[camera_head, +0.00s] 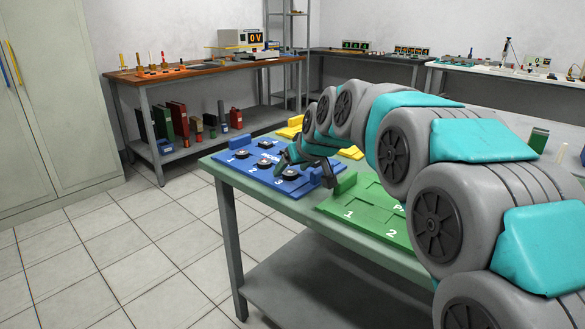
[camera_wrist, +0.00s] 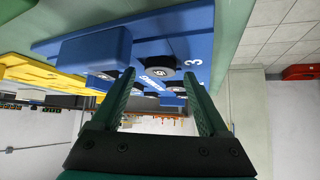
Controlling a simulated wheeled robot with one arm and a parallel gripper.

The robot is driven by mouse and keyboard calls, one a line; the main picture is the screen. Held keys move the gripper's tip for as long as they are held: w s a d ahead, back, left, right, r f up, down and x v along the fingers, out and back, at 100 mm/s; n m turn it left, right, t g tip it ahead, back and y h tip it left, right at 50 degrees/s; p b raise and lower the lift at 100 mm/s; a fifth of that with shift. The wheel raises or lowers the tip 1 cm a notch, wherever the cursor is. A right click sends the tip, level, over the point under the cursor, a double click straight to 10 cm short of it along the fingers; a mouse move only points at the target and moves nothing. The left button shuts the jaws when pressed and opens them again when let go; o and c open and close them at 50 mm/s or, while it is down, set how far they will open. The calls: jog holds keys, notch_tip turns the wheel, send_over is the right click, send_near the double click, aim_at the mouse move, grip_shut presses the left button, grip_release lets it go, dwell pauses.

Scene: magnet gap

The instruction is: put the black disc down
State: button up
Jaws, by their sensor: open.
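Several black discs sit on the blue board, and I cannot tell which one the task means. In the head view, one disc (camera_head: 290,173) lies beside the number 3, and another (camera_head: 242,155) lies farther left. My gripper (camera_head: 283,161) is low over the blue board (camera_head: 262,178), close to the disc by the 3. In the wrist view, my gripper (camera_wrist: 160,77) is open, its two dark green fingers apart. The disc by the 3 (camera_wrist: 155,77) appears in the opening between the fingertips, resting on the board. Nothing is visibly held.
A green board (camera_head: 350,207) with numbered places lies right of the blue board on the table. Yellow pieces (camera_head: 290,128) are behind it. My arm covers much of the table's right side. A wooden bench (camera_head: 200,72) with instruments stands at the back left.

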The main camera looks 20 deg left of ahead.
jog(key=b+v, duration=0.1)
jog(key=v, duration=1.1)
